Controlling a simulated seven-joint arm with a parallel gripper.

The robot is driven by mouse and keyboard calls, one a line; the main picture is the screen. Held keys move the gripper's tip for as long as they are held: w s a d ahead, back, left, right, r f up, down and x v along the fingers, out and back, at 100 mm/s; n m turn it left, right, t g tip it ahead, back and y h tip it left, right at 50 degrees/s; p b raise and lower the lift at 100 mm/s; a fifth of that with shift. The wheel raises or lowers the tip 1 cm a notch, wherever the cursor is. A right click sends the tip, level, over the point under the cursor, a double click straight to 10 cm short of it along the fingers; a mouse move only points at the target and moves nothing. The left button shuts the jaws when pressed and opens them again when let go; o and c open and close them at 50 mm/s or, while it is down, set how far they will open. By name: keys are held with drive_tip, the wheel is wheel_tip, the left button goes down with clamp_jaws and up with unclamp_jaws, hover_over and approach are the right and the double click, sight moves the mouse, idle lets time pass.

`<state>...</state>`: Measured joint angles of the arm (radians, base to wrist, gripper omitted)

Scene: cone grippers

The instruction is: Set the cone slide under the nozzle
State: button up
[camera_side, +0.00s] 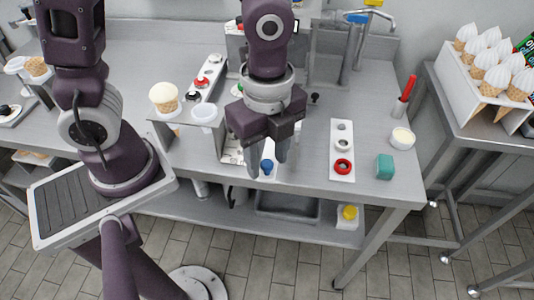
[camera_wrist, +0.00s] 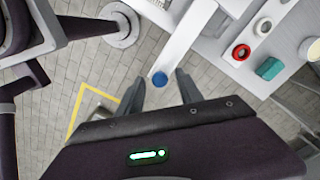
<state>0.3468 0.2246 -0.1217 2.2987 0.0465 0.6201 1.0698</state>
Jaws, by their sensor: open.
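The cone slide, a long white strip with a blue knob (camera_side: 267,167) at its front end, lies at the front edge of the steel table. In the wrist view the white strip (camera_wrist: 190,38) runs up and right from the blue knob (camera_wrist: 160,79). My gripper (camera_side: 267,163) is open and points down over the knob. In the wrist view its fingertips (camera_wrist: 160,84) are on either side of the knob; I cannot tell whether they touch it. The nozzle is not clearly visible; my arm hides much of the machine at the back.
A white plate with rings, one red (camera_side: 343,166), lies right of the gripper. A green block (camera_side: 384,167) and a white bowl (camera_side: 402,138) are further right. A holder with a filled cone (camera_side: 164,97) stands left. A tray of cones (camera_side: 490,75) stands far right.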

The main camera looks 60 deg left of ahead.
drive_tip(key=shift+c, duration=0.2)
clamp_jaws()
drive_tip(key=shift+w+a, duration=0.1)
drive_tip(key=shift+w, duration=0.05)
idle(1.1)
